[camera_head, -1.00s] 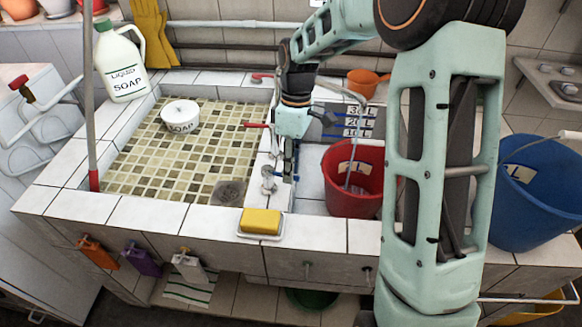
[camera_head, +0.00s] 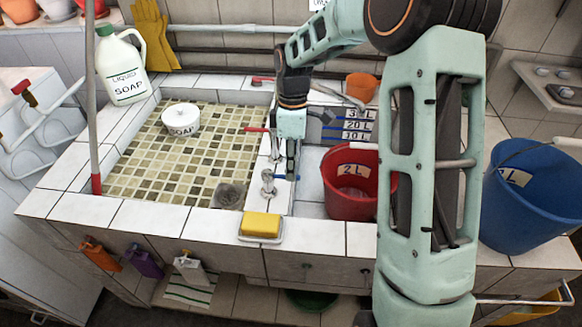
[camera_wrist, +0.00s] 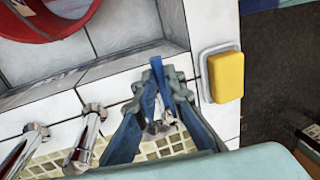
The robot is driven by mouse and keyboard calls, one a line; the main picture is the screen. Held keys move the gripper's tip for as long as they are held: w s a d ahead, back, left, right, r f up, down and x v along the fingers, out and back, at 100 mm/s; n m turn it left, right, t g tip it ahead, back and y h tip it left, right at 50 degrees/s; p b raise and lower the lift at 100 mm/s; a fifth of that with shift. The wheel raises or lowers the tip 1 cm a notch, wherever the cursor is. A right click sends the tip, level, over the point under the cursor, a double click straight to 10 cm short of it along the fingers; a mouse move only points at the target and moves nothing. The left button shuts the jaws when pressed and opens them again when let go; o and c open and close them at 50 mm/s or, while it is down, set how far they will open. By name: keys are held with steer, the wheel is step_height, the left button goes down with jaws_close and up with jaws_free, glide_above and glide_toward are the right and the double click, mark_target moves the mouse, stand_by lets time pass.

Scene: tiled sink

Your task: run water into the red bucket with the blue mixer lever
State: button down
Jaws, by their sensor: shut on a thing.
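The red bucket (camera_head: 350,205) stands upright in the right basin, with a 2 L label inside; part of it also shows in the wrist view (camera_wrist: 55,38). My arm covers its right edge. The blue mixer lever (camera_head: 288,177) is at the divider between the basins. My gripper (camera_head: 291,172) points down there. In the wrist view, my gripper (camera_wrist: 160,95) is shut on the blue lever (camera_wrist: 157,75), which sticks out between the fingertips. A grey spout (camera_head: 342,95) reaches over the right basin. I see no stream below it now. The water level in the bucket is unclear.
A red lever (camera_head: 256,129) and a chrome tap (camera_head: 268,185) are close to my gripper. Yellow soap (camera_head: 261,224) lies on a dish at the front edge. A blue bucket (camera_head: 535,205) stands right. The tiled left basin (camera_head: 190,165) holds a white soap pot (camera_head: 181,118).

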steer(key=c, duration=2)
jaws_free()
steer(key=r, duration=0.4)
steer(key=w+r, duration=0.1)
steer(key=r, duration=0.3)
steer(key=w+r, duration=0.1)
steer(key=r, duration=0.3)
steer(key=shift+w+d, duration=0.15)
steer(key=shift+d, duration=0.05)
